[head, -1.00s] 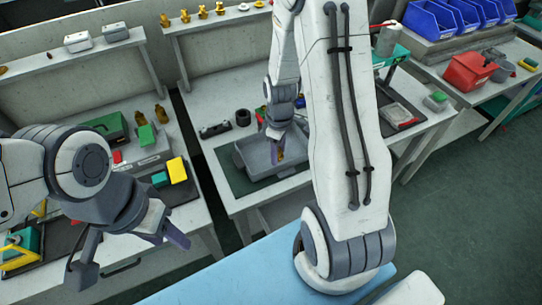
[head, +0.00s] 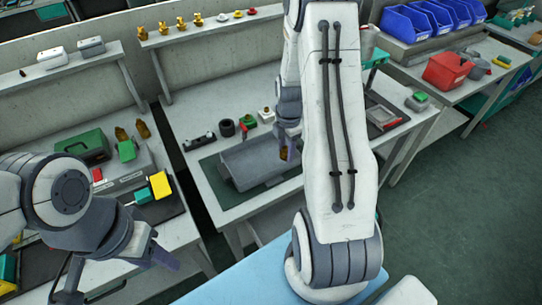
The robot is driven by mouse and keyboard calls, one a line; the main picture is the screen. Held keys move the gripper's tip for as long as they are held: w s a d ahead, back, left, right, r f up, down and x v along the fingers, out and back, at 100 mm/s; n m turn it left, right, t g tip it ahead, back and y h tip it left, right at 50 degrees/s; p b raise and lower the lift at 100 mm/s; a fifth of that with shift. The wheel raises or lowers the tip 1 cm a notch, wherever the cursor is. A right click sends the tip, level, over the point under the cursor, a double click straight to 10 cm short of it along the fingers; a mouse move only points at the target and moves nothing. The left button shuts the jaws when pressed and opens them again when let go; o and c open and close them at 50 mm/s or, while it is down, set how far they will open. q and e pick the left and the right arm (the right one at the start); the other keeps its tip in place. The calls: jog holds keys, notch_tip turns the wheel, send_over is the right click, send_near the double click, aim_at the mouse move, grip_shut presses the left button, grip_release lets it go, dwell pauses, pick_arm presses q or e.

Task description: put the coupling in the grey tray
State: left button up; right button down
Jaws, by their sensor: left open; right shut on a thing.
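The grey tray (head: 250,160) lies on a dark green mat on the middle bench, partly behind my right arm. My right gripper (head: 288,150) is over the tray's right end, fingers pointing down. It is shut on a small brass-coloured piece (head: 284,154), which I take to be the coupling; it is mostly hidden by the fingers. I cannot tell whether the piece touches the tray. My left gripper (head: 160,256) is open and empty, low in front of the left bench and well away from the tray.
A black ring-shaped part (head: 227,128) and a green-based part (head: 248,121) stand behind the tray. The left bench holds a green case (head: 82,146) and a yellow block (head: 160,185). A red bin (head: 447,70) and blue bins (head: 408,24) are at the right.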

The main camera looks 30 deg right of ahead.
send_over(273, 164)
notch_tip(273, 164, down, 3)
jog(key=shift+p, duration=0.4)
notch_tip(273, 164, down, 4)
jog(key=shift+r+p, duration=0.1)
jog(key=shift+p, duration=0.5)
jog(key=shift+f, duration=0.25)
jog(key=shift+f, duration=0.15)
jog(key=shift+c, duration=1.8)
grip_release()
